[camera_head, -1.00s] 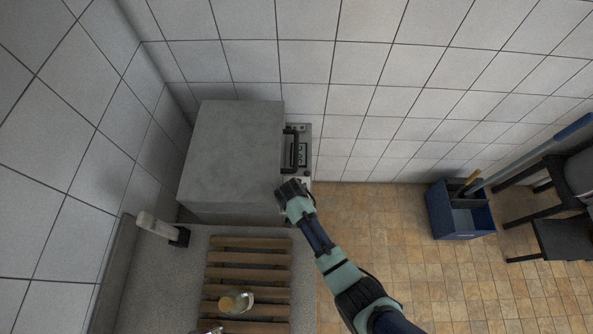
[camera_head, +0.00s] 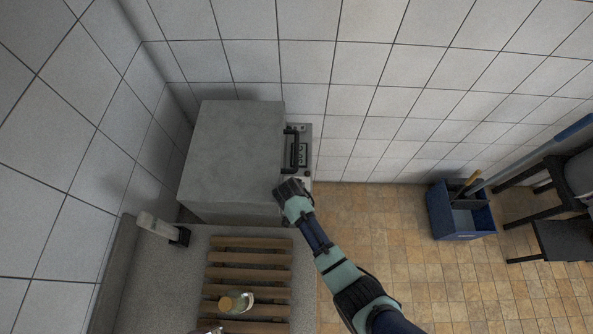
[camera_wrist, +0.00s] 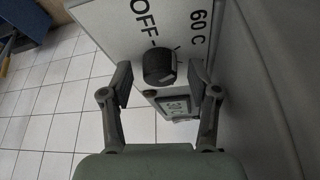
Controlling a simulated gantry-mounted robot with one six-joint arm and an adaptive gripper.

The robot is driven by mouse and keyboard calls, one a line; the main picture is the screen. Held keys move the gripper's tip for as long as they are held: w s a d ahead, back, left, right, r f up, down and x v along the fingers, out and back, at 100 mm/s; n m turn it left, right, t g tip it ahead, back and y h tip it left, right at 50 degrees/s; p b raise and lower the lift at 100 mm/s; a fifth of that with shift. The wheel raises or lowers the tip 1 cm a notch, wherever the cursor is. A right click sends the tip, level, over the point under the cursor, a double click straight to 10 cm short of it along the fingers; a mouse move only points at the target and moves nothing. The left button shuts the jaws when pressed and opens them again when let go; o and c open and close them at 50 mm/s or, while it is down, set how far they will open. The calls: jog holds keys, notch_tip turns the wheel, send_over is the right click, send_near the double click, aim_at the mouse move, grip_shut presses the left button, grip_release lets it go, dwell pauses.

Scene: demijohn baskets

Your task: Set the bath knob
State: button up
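The bath knob (camera_wrist: 158,66) is a black round dial on a white panel (camera_wrist: 115,22) marked "OFF" and "60 C" in the wrist view. My gripper (camera_wrist: 160,82) is open, with one finger on each side of the knob's near edge. I cannot tell whether either finger touches it. A small display (camera_wrist: 178,107) sits beside the knob, partly between the fingers. In the head view, my gripper (camera_head: 290,190) is at the front right corner of the grey bath box (camera_head: 235,150); the knob is hidden there.
A black handle (camera_head: 292,148) is on the box's right side. A slatted wooden rack (camera_head: 249,257) with a glass bottle (camera_head: 236,302) lies on the counter in front.

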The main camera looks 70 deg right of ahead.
notch_tip(320, 180, up, 10)
dwell(0.5)
